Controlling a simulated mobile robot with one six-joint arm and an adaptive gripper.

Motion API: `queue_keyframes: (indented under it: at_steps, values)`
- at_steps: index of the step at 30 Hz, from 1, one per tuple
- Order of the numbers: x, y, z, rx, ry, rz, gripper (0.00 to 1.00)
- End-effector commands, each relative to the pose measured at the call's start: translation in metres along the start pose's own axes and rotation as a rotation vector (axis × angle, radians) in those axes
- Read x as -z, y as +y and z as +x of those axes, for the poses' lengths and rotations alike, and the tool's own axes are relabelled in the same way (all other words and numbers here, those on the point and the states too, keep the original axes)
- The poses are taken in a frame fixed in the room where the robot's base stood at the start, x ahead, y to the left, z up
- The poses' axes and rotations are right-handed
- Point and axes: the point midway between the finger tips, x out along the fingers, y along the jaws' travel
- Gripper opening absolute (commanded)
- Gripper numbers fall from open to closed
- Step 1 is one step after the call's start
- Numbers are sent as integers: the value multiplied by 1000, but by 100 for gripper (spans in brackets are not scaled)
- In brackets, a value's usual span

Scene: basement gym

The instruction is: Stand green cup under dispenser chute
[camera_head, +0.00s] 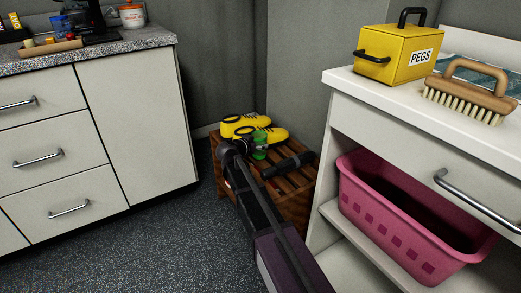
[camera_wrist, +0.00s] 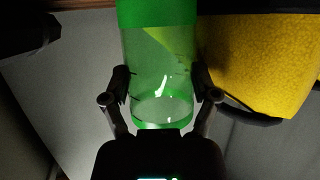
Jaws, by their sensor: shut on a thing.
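The green cup (camera_head: 260,153) is see-through with a more solid green band. In the head view it is at the slatted wooden crate (camera_head: 293,180), close to the yellow shoes, and partly hidden by my arm. In the wrist view the cup (camera_wrist: 160,45) stands between both fingers of my gripper (camera_wrist: 161,88), which is shut on it. My gripper also shows in the head view (camera_head: 255,147), small and dark. I cannot tell whether the cup touches the slats. A dark device (camera_head: 92,18) on the far left counter is cut off by the frame; I cannot tell whether it is the dispenser.
Yellow shoes (camera_head: 242,122) sit on the crate; one fills the right of the wrist view (camera_wrist: 260,60). A dark bar-like object (camera_head: 290,163) lies on the slats. A white unit holding a pink basket (camera_head: 375,215) stands close right. Floor (camera_head: 165,240) is clear at left.

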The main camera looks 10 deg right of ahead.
Motion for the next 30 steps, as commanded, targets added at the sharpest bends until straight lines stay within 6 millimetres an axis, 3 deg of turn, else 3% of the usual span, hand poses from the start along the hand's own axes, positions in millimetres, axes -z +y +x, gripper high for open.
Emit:
queue_keyframes:
  at_steps: [19,20,21,30]
  values:
    - [-11,0,4,-1,0,0,35]
    - [-10,0,4,-1,0,0,80]
    - [-10,0,4,-1,0,0,92]
    - [-10,0,4,0,0,0,92]
